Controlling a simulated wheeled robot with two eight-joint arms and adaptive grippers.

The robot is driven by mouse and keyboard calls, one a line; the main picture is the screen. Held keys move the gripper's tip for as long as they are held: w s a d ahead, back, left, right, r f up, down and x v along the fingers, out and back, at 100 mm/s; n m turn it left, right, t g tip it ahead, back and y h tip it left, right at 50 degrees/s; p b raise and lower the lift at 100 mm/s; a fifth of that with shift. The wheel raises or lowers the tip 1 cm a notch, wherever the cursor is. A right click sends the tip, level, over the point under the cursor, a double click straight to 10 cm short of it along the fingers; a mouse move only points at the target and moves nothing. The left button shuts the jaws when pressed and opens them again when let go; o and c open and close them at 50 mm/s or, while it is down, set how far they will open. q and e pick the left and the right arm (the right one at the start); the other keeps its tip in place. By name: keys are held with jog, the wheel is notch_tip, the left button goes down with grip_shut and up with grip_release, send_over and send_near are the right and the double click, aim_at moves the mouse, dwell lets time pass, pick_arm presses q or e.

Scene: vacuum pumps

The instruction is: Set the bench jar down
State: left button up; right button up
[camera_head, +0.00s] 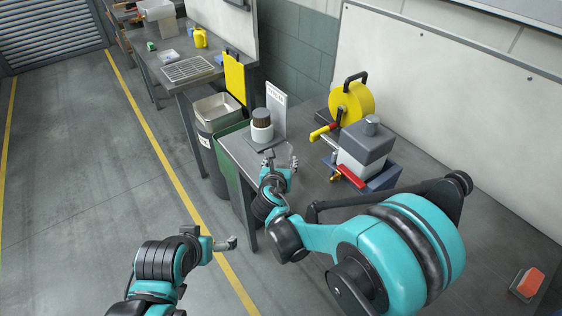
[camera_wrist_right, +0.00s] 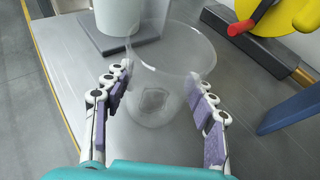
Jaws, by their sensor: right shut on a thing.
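The bench jar (camera_wrist_right: 165,65) is a clear, open-topped vessel between the fingers of my right gripper (camera_wrist_right: 163,105) in the right wrist view. Both padded fingers are shut on its sides. A grey patch shows at its bottom; I cannot tell whether the jar touches the bench (camera_wrist_right: 65,65). In the head view, my right gripper (camera_head: 280,163) is over the left end of the bench, and the clear jar is hard to make out there. My left gripper (camera_head: 228,243) is over the floor, away from the bench; its finger gap is not clear.
A white pot (camera_head: 262,132) with a brown top stands on a grey stand behind my right gripper. To its right are a yellow reel (camera_head: 352,101), a red-handled valve (camera_head: 348,176) and a grey pump (camera_head: 367,145). A bin (camera_head: 216,110) stands past the bench end.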

jog(key=shift+f, duration=0.25)
jog(key=o, duration=1.4)
jog(key=v, duration=1.2)
grip_shut()
